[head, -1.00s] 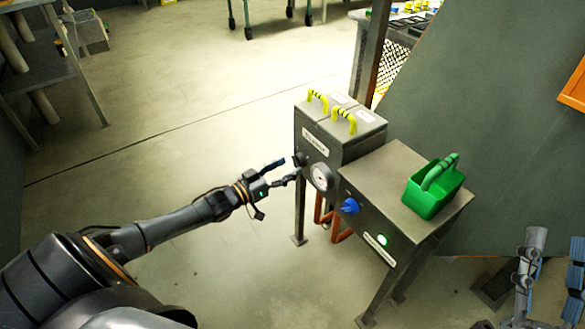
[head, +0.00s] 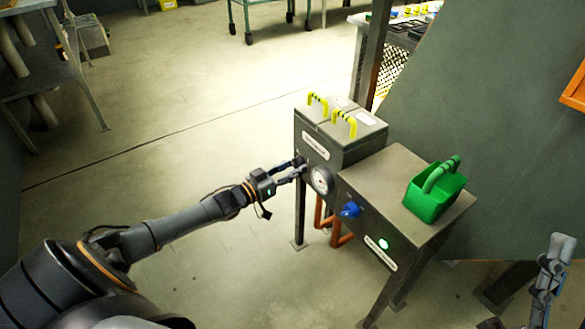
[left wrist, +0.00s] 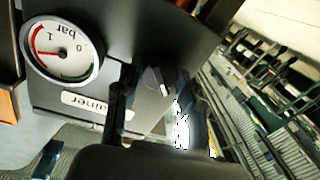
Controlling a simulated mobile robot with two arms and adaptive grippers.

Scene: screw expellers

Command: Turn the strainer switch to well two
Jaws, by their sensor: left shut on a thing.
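The strainer switch is a dark rotary knob (left wrist: 157,82) on the front of the grey strainer box (head: 312,142). It sits beside a round pressure gauge (head: 321,181), which also shows in the left wrist view (left wrist: 62,50). My left gripper (head: 298,168) is shut on the knob, with its fingers around it. In the left wrist view the knob shows between the fingers, with a pale mark on its face. In the head view the fingers mostly hide the knob. My right gripper (head: 560,249) is at the lower right edge, away from the boxes; its jaw state is unclear.
The strainer box has two yellow-and-black handles (head: 344,122) on its lids. To its right, a lower grey box (head: 385,172) bears a green caddy (head: 434,194), a blue knob (head: 350,209) and a lit green button (head: 383,244). Open floor lies left of the boxes.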

